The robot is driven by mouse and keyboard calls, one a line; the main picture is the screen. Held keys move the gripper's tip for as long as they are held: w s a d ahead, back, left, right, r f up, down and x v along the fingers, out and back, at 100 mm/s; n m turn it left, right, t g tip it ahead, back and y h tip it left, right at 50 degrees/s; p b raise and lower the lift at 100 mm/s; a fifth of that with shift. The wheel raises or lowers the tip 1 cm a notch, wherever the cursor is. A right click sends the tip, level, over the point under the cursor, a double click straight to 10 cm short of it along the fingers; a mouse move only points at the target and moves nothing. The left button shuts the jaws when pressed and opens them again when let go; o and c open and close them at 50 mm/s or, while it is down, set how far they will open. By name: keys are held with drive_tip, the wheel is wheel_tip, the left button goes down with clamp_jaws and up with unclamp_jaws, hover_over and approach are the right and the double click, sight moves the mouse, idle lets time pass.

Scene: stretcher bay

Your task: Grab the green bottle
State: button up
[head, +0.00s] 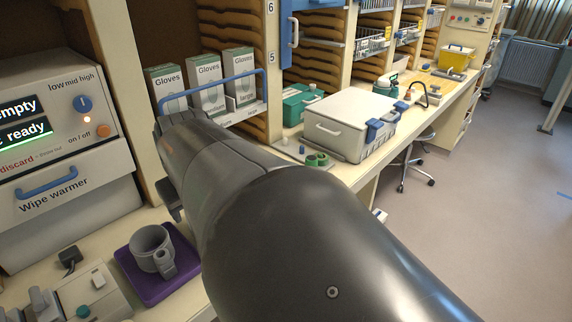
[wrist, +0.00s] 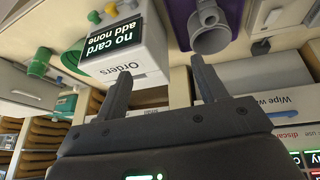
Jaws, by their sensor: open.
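No thing shows clearly as a green bottle. In the head view a green ring-like thing (head: 317,159) lies on the bench in front of a grey case. My gripper (wrist: 160,84) is open, with nothing between its fingers. It is apart from these green things, which lie off to its left in the wrist view. In the head view my arm hides most of the gripper and some bench.
A grey mug (head: 152,249) stands on a purple mat (head: 133,283), left of my arm. An Orders box (wrist: 128,66) stands ahead of my fingers. The grey case (head: 338,126), a teal box (head: 303,104) and glove boxes (head: 206,84) stand beyond my arm. Floor on the right is open.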

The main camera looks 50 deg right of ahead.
drive_tip(key=shift+m+g, duration=0.4)
drive_tip(key=shift+m, duration=0.1)
drive_tip(key=w+d, duration=0.1)
drive_tip(key=d, duration=0.2)
drive_tip(key=w+d, duration=0.2)
drive_tip(key=d, duration=0.2)
drive_tip(key=w+d, duration=0.2)
drive_tip(key=d, duration=0.1)
drive_tip(key=shift+w+d+f, duration=0.2)
drive_tip(key=shift+d+f, duration=0.05)
drive_tip(key=shift+f, duration=0.1)
drive_tip(key=w+d+f, duration=0.2)
drive_tip(key=d, duration=1)
drive_tip(key=m, duration=0.2)
hover_over(314, 162)
drive_tip(key=s+a, duration=0.1)
drive_tip(key=s, duration=0.1)
wheel_tip(314, 162, down, 6)
drive_tip(key=x, duration=0.5)
drive_tip(key=shift+f, duration=0.2)
drive_tip(key=shift+d+x, duration=0.1)
drive_tip(key=shift+x, duration=1.25)
drive_tip(key=shift+d+x, duration=0.15)
drive_tip(key=shift+x, duration=1.2)
drive_tip(key=shift+w+r, duration=0.1)
drive_tip(key=shift+c, duration=0.4)
drive_tip(key=c, duration=1.1)
